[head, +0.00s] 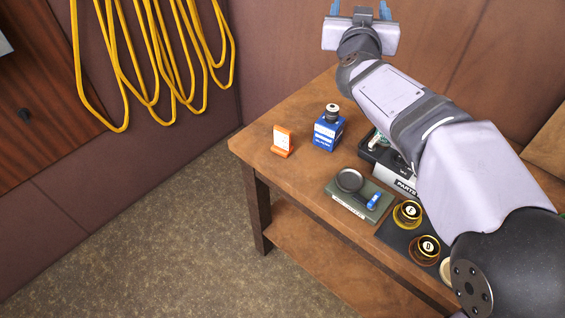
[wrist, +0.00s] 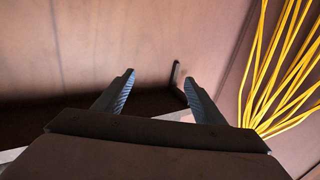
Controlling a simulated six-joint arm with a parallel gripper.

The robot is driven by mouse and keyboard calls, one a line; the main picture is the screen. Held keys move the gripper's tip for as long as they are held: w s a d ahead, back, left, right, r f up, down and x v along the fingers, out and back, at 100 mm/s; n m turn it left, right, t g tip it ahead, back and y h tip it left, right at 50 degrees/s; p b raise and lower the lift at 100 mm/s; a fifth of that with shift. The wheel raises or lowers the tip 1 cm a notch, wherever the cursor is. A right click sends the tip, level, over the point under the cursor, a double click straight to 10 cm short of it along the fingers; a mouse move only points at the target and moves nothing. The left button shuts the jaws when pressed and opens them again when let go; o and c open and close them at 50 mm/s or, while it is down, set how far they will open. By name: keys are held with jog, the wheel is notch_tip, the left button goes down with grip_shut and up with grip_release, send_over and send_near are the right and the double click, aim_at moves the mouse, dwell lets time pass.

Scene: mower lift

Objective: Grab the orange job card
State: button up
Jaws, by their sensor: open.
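The orange job card (head: 282,141) stands upright near the left end of the wooden bench in the head view, with a white face on an orange base. My gripper (head: 360,8) is raised at the top of the head view, above and to the right of the card and well apart from it. In the wrist view my gripper (wrist: 158,98) shows two spread fingers with nothing between them. The card does not show in the wrist view.
A blue box (head: 327,132) with a dark knob on top stands right of the card. A green tray (head: 359,197), a parts bin (head: 394,176) and two gold-rimmed round pieces (head: 408,213) sit further right on the bench (head: 262,150). Yellow cords (head: 160,60) hang on the wall.

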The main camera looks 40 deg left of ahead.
jog(key=s+a+f+m+t+h+b, duration=0.25)
jog(key=s+a+f+b, duration=0.2)
jog(key=s+a, duration=0.35)
jog(key=s+a+f+m+h+b, duration=0.15)
jog(key=s+f+h+b, duration=0.3)
jog(key=s+f, duration=0.6)
send_near(281, 135)
jog(key=w, duration=0.3)
jog(key=shift+w+d+f+m+y+b, duration=0.2)
jog(key=shift+d+m+y+b, duration=0.1)
jog(key=shift+m+b, duration=0.1)
jog(key=shift+w+a+r+p, duration=0.1)
jog(key=shift+w+a+p, duration=0.2)
jog(key=shift+w, duration=0.9)
jog(key=shift+w+a+p, duration=0.25)
jog(key=shift+w+a, duration=0.05)
jog(key=shift+w, duration=0.9)
jog(key=shift+w+a+p, duration=0.25)
jog(key=shift+w+a, duration=0.05)
jog(key=shift+w, duration=0.9)
jog(key=c, duration=1.2)
